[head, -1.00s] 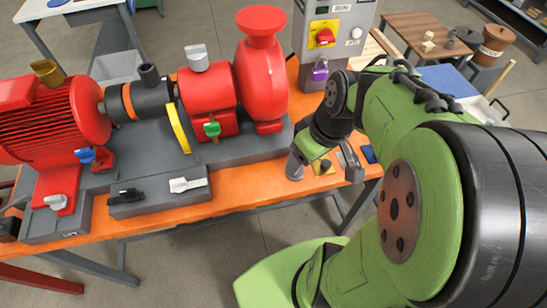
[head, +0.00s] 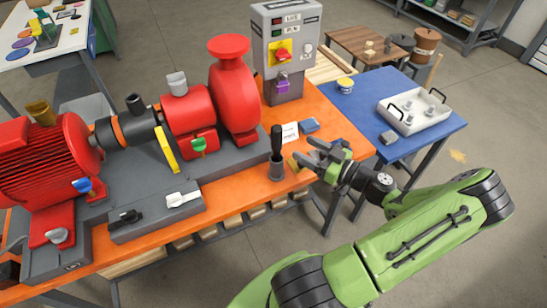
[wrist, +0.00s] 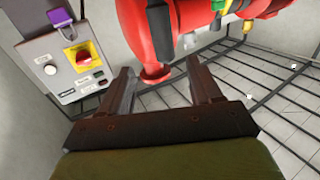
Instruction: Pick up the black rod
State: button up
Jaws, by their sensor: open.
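The red pump (head: 233,90) and its grey base (head: 225,160) fill the bench left of the rod. A grey control box (head: 285,50) stands behind. A blue table (head: 425,130) holds a tray.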

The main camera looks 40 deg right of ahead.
aim_at(277, 133)
jog(key=w, duration=0.3)
jog(key=w+a+p, duration=0.1)
jog(key=w, duration=0.3)
jog(key=w+a, duration=0.1)
jog(key=w, duration=0.2)
jog(key=shift+w+a+r+p, duration=0.2)
jog(key=shift+w+a+p, duration=0.05)
jog(key=shift+p, duration=0.05)
jog(key=shift+s, duration=0.15)
jog(key=shift+c, duration=1.3)
grip_shut()
